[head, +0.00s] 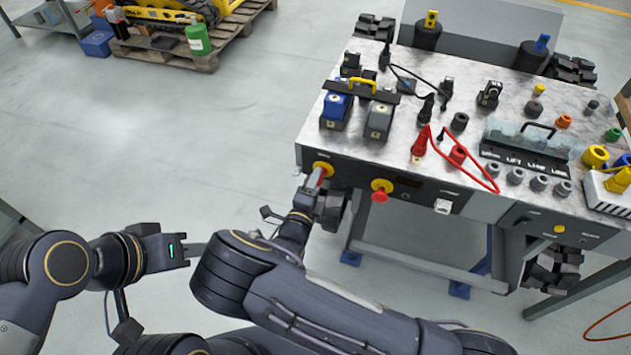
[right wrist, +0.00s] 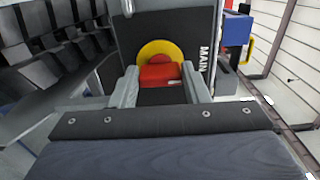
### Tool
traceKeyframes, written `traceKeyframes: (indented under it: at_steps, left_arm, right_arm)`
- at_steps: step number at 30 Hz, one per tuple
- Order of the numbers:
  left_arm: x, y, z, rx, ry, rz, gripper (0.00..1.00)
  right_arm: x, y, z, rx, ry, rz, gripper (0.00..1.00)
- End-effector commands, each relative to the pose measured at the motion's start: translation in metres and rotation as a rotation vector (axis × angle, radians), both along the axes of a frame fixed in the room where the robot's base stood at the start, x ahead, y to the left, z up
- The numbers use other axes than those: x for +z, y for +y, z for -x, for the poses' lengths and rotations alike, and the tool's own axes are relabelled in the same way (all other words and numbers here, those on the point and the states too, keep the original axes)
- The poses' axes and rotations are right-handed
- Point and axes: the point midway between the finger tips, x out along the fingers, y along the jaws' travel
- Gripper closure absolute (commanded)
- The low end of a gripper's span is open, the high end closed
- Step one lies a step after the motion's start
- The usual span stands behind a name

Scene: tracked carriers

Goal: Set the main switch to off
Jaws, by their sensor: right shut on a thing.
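The main switch is a red handle on a round yellow plate (head: 322,168), on the front panel of the carrier at its left end. In the right wrist view the red handle (right wrist: 160,76) lies across the picture in front of the yellow plate (right wrist: 155,48), beside the label MAIN (right wrist: 203,60). My right gripper (head: 316,181) is at the switch. Its two fingers (right wrist: 161,85) sit on either side of the red handle, shut on it. My left gripper (head: 195,250) is well left of the carrier, over the floor; its finger opening cannot be made out.
A red push button on a yellow plate (head: 380,189) sits just right of the switch. The carrier's top (head: 400,135) bears blue and grey blocks, a red cable (head: 455,172), plugs and a clear cover (head: 525,140).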

Motion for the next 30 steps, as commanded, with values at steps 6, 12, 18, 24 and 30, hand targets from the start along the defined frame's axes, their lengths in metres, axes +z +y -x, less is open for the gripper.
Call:
traceKeyframes:
  at_steps: [6, 12, 18, 24, 30]
  left_arm:
    - [0.0003, 0.0, 0.0, 0.0, 0.0, 0.0, 0.64]
    - [0.0002, 0.0, 0.0, 0.0, 0.0, 0.0, 0.64]
    - [0.0002, 0.0, 0.0, 0.0, 0.0, 0.0, 0.64]
    - [0.0003, 0.0, 0.0, 0.0, 0.0, 0.0, 0.64]
    - [-0.0003, 0.0, 0.0, 0.0, 0.0, 0.0, 0.64]
  right_arm:
    - [-0.001, 0.0006, 0.0003, 0.001, 0.005, 0.01, 0.81]
    - [-0.0011, 0.0007, 0.0003, 0.002, 0.006, 0.009, 0.81]
    - [-0.0008, 0.0006, 0.0002, 0.001, 0.005, 0.009, 0.39]
    - [-0.0005, 0.0004, 0.0001, 0.001, 0.004, 0.008, 0.36]
    - [-0.0002, 0.0038, 0.0077, 0.003, 0.003, 0.009, 0.36]
